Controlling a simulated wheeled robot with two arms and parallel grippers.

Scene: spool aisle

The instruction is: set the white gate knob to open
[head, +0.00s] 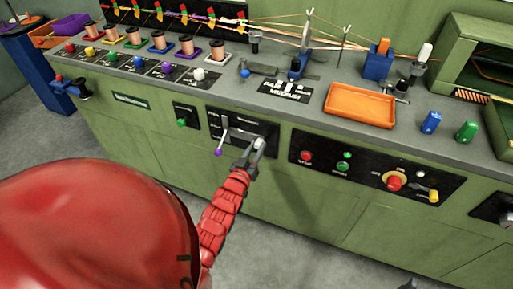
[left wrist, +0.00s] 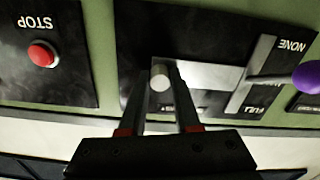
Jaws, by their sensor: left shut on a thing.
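The white gate knob (head: 260,142) is on the dark panel (head: 240,128) on the front of the green bench. In the left wrist view the white knob (left wrist: 160,78) shows as a pale round end between two dark fingers. My left gripper (head: 254,148) reaches the panel from below and is shut on this knob. A pale metal plate lies behind the fingers. The knob's setting marks are hidden or too small to read. My right gripper is not in view.
A lever with a purple knob (head: 218,152) sits just left of my gripper; its scale reads NONE and FULL. A panel with a red stop button (head: 306,156) lies to the right. An orange tray (head: 360,105) and several spools stand on the bench top.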

